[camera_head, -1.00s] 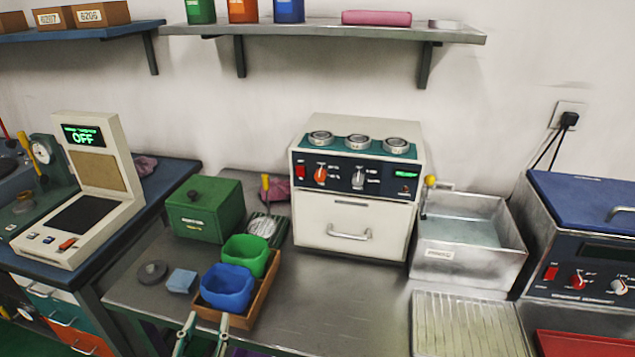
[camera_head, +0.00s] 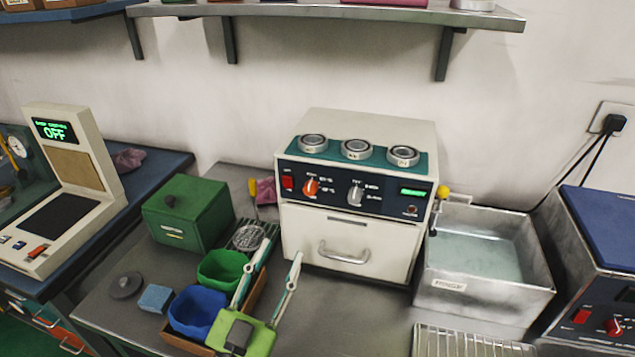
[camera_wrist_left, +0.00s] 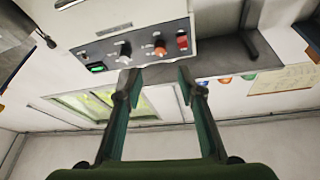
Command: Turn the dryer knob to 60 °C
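The dryer (camera_head: 345,225) is a cream box with a dark control panel, a drawer handle and rings on its teal top. Its panel carries an orange knob (camera_head: 311,187), a grey knob (camera_head: 355,194), a red switch (camera_head: 287,182) and a lit green display (camera_head: 413,192). The knob labels are too small to read surely. My left gripper (camera_head: 281,256) is open and empty, in front of and below the panel, apart from both knobs. In the left wrist view the panel appears inverted, with the orange knob (camera_wrist_left: 160,47) beyond the open fingers (camera_wrist_left: 158,79). My right gripper is not in view.
Blue (camera_head: 196,311) and green (camera_head: 222,270) bins stand in a wooden tray beneath my left gripper. A green box (camera_head: 187,216) is left of the dryer. A metal basin (camera_head: 478,260) stands right of it. The bench front of the dryer is mostly clear.

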